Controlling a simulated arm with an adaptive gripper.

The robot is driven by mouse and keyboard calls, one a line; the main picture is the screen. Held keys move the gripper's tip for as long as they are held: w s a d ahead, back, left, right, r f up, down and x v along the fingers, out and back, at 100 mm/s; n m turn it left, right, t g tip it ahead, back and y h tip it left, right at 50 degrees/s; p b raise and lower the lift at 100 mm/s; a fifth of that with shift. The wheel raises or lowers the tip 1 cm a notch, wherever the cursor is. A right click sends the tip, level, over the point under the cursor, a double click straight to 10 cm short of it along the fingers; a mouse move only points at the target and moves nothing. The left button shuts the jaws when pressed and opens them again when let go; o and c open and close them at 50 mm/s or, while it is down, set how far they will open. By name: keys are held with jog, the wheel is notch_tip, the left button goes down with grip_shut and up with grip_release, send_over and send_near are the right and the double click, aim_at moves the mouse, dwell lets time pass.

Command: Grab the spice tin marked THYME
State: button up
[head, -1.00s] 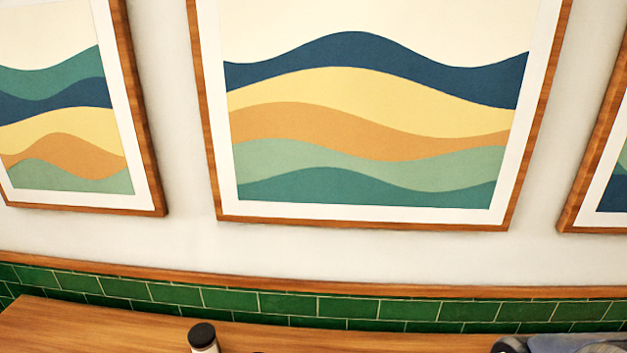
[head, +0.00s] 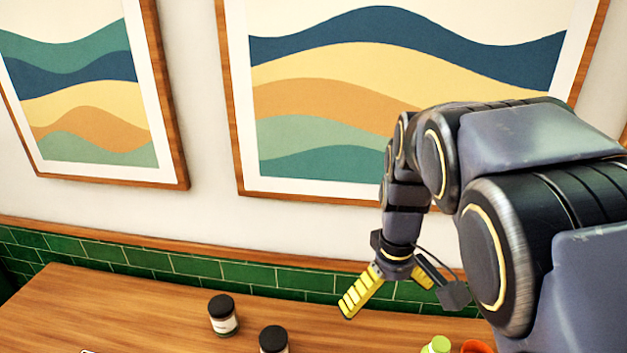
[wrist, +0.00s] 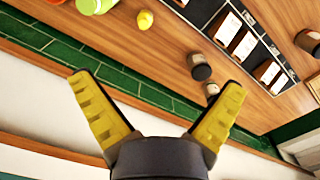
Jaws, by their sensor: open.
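My gripper (head: 388,300) has yellow fingers and hangs over the back of the wooden counter in the head view. In the wrist view my gripper (wrist: 158,82) is open, with nothing between its fingers. Two dark-lidded tins stand left of it in the head view: one with a pale label (head: 224,317) and one cut by the bottom edge (head: 273,340). I cannot read any label, so I cannot tell which is THYME.
A black tray (wrist: 263,50) with pale-labelled sections lies on the counter (wrist: 170,45). Green tiles (head: 200,268) and framed pictures line the wall behind.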

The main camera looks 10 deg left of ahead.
jog(key=w+a+f+n, duration=0.45)
jog(key=w+a, duration=0.35)
jog(key=w, duration=0.2)
jog(key=n+y, duration=0.5)
jog(key=n, duration=0.4)
send_near(225, 302)
jog(key=x, duration=0.6)
jog(key=shift+a, duration=0.15)
jog(key=shift+a+f+g, duration=0.15)
jog(key=shift+f, duration=0.3)
jog(key=shift+a+f+g, duration=0.15)
jog(key=shift+f, duration=0.3)
jog(key=x, duration=0.5)
jog(key=shift+s+d+f, duration=0.1)
jog(key=shift+s+d, duration=0.15)
jog(key=shift+d, duration=0.05)
jog(key=shift+w+a+f+h, duration=0.1)
jog(key=shift+f+h, duration=0.2)
jog(key=shift+f, duration=0.1)
jog(key=shift+c, duration=0.3)
jog(key=c, duration=1.1)
